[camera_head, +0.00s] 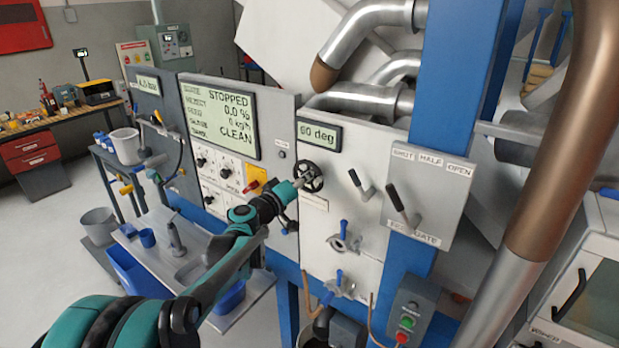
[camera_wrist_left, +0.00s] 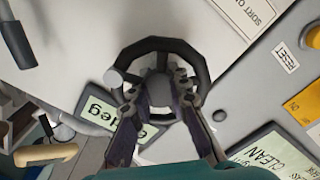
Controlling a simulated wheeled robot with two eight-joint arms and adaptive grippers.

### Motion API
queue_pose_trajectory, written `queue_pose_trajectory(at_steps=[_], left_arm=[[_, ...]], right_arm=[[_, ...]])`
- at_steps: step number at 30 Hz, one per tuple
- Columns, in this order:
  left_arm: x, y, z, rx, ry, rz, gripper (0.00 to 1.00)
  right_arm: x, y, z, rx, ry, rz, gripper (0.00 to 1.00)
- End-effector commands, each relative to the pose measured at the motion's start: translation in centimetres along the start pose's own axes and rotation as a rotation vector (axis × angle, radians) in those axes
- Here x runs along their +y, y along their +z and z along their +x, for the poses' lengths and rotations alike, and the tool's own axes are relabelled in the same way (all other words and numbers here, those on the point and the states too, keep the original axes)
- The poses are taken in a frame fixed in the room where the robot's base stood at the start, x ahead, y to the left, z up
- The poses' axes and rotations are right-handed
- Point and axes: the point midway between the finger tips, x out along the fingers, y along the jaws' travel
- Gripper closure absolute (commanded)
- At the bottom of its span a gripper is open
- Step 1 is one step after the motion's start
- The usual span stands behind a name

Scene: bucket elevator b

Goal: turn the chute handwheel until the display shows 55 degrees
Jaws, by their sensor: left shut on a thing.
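The chute handwheel (camera_head: 308,176) is a small black spoked wheel on the grey panel. A small display (camera_head: 319,134) above it reads "60 deg" in the head view. My left gripper (camera_head: 297,184) is at the wheel's left side. The display (camera_wrist_left: 105,112) is partly hidden behind the fingers there. My right gripper does not show.
A large screen (camera_head: 218,118) reading "STOPPED" is left of the wheel. Two black levers (camera_head: 362,186) (camera_head: 403,205) stick out to the right. Blue-handled valves (camera_head: 343,238) sit below. A brown and silver pipe (camera_head: 560,190) runs down at the right.

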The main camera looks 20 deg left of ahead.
Motion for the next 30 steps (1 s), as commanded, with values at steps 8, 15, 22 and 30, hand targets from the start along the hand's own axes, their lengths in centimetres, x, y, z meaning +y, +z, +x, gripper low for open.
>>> queue_pose_trajectory(at_steps=[8,15,22,30], left_arm=[[-0.07,0.02,-0.04,0.0,-0.001,-0.259,1.0],[-0.07,0.03,-0.05,0.001,-0.001,-0.487,1.0],[-0.09,0.04,-0.06,0.001,-0.001,-0.705,1.0],[-0.09,0.06,-0.06,0.0,-0.001,-0.951,1.0]], right_arm=[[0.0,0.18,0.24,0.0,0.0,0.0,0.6],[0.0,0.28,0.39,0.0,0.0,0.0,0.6],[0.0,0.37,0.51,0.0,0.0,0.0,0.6],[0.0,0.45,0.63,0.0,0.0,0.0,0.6]])
